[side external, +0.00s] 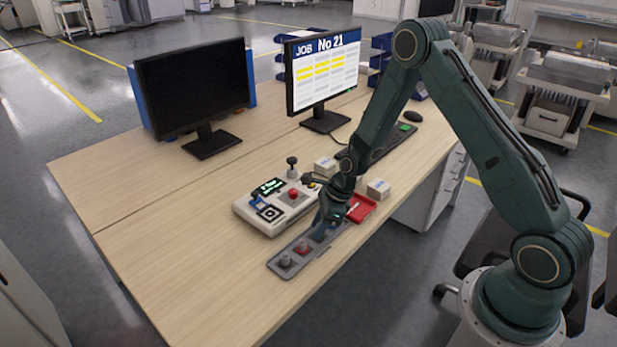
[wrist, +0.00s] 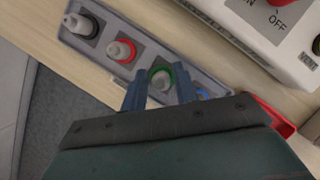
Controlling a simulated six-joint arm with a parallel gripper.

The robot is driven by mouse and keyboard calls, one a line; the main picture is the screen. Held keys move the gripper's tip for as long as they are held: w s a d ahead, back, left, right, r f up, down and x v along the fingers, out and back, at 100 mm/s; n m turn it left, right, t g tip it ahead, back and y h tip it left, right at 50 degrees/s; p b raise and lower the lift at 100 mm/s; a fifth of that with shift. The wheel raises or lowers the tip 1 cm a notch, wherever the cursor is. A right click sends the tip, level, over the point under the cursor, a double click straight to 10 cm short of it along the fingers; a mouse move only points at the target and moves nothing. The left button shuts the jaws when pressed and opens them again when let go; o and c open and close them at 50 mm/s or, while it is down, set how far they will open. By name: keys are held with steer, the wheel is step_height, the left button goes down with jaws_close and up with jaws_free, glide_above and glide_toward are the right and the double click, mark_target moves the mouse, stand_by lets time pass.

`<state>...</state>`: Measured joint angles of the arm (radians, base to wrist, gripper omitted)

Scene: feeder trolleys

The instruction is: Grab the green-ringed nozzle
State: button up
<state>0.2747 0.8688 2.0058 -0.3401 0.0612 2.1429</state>
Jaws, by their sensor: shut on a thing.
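The green-ringed nozzle (wrist: 161,80) stands in a grey tray (wrist: 138,30) in the wrist view, its green ring around a pale tip. My gripper (wrist: 160,92) has one blue finger on each side of it and is shut on it. In the side external view my gripper (side external: 327,222) reaches down at the tray (side external: 288,272) and hides this nozzle. A red-ringed nozzle (wrist: 121,50) and a grey nozzle (wrist: 79,23) stand in the same tray, to the left. A bit of blue (wrist: 202,93) shows just right of my fingers.
A white control box (side external: 270,205) with a red button and a black-knobbed lever stands close behind the tray. A red tray (side external: 362,208) and small white boxes (side external: 378,189) lie to the right. The left front of the desk (side external: 170,270) is clear.

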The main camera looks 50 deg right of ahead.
step_height(320, 180, up, 19)
stand_by(0.7)
